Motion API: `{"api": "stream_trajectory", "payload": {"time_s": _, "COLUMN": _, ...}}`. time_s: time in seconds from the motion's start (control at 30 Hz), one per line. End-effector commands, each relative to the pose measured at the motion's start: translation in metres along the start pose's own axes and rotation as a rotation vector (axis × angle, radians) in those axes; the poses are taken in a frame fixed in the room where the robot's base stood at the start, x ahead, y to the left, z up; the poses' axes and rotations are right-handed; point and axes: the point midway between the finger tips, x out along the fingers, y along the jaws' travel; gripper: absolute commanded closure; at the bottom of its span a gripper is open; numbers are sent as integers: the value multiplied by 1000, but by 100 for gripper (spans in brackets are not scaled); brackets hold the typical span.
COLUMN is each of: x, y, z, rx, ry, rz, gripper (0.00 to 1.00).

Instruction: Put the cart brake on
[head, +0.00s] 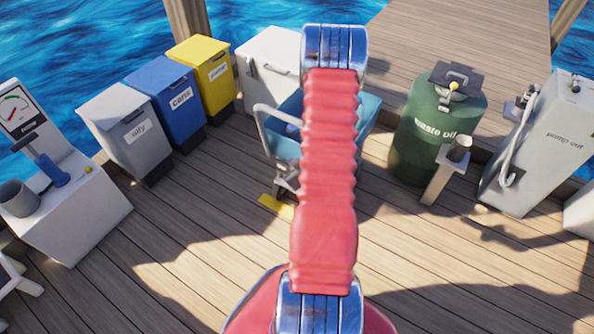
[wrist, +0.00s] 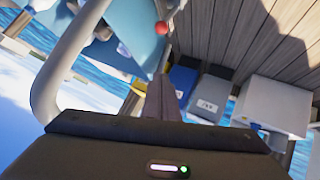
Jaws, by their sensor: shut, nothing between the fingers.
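The blue cart (head: 287,135) with its pale grey push handle (head: 268,115) stands on the planks mid-scene, partly hidden behind my red arm. In the wrist view the cart's blue body (wrist: 120,45) is at upper left and its handle tube (wrist: 62,70) curves close by on the left. A small red knob (wrist: 161,28) shows at the cart's edge; I cannot tell whether it is the brake's. My gripper (wrist: 164,98) is shut and empty, below the knob in the picture and right of the handle. In the head view my arm hides it.
Grey oily (head: 128,135), blue cans (head: 170,98) and yellow (head: 205,75) bins line the left, with a white bin (head: 268,65) behind. A green waste-oil drum (head: 425,140) and a pump-out cabinet (head: 540,140) stand right. A yellow floor mark (head: 275,206) lies before the cart. Front planks are clear.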

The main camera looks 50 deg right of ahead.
Motion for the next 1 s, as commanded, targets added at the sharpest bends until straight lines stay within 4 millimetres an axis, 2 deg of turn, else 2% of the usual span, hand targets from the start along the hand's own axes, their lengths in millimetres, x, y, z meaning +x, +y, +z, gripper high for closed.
{"api": "stream_trajectory", "payload": {"time_s": 0.03, "x": 2, "y": 0, "z": 17, "rx": 13, "ry": 3, "rz": 6, "gripper": 100}}
{"api": "stream_trajectory", "payload": {"time_s": 0.2, "x": 3, "y": -2, "z": 59, "rx": 43, "ry": 39, "rz": 33, "gripper": 100}}
{"api": "stream_trajectory", "payload": {"time_s": 0.4, "x": 2, "y": -5, "z": 87, "rx": 68, "ry": 72, "rz": 61, "gripper": 100}}
{"api": "stream_trajectory", "payload": {"time_s": 0.83, "x": 1, "y": -5, "z": 91, "rx": 71, "ry": 80, "rz": 67, "gripper": 100}}
{"api": "stream_trajectory", "payload": {"time_s": 1.0, "x": 8, "y": -6, "z": 91, "rx": 70, "ry": 80, "rz": 65, "gripper": 100}}
